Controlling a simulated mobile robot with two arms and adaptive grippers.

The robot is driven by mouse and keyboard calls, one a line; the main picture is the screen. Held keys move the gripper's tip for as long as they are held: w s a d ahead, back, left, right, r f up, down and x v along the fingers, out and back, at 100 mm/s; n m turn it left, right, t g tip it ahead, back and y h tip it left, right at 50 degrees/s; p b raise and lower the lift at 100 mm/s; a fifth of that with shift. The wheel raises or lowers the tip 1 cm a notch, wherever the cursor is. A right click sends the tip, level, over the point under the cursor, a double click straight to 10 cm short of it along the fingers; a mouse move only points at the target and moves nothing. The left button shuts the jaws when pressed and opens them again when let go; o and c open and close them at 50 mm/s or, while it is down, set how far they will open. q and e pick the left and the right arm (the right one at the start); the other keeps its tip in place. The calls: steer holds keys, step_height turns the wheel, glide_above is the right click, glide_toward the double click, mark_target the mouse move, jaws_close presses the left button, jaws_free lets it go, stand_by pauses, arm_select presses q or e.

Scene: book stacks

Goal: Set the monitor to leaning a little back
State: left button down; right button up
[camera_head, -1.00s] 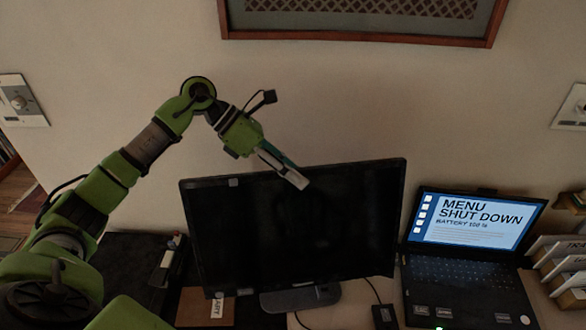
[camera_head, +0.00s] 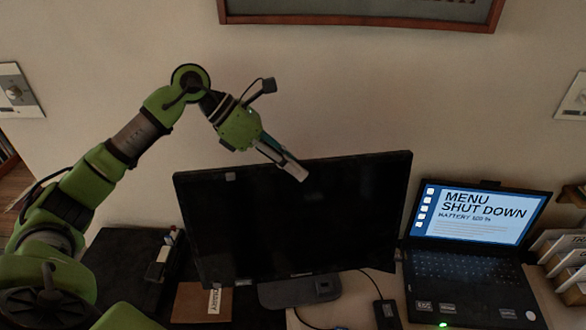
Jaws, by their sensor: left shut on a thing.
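The black monitor (camera_head: 295,225) stands on its dark stand base (camera_head: 300,291) in the middle of the desk, its dark screen facing me. My left arm reaches in from the left, and my left gripper (camera_head: 297,172) is at the middle of the monitor's top edge. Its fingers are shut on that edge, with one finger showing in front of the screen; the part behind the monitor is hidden. My right gripper is not in view.
An open laptop (camera_head: 465,265) with a lit screen stands close on the right, beside file holders (camera_head: 567,262). A small black box with a cable (camera_head: 386,314) lies between laptop and monitor. A brown notebook (camera_head: 203,302) lies at left. A framed picture (camera_head: 360,14) hangs above.

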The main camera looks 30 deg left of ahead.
arm_select(q)
steer(key=shift+f, duration=0.15)
steer(key=c, duration=1.9)
jaws_free()
steer(key=shift+s+d, duration=0.1)
steer(key=shift+s+d+r, duration=0.15)
steer(key=shift+s+r, duration=0.05)
steer(key=shift+w+a, duration=0.15)
steer(key=shift+a, duration=0.05)
steer(key=shift+a+r, duration=0.25)
steer(key=shift+a, duration=0.05)
steer(key=v, duration=1.1)
steer(key=shift+s+d, duration=0.15)
steer(key=shift+s, duration=0.1)
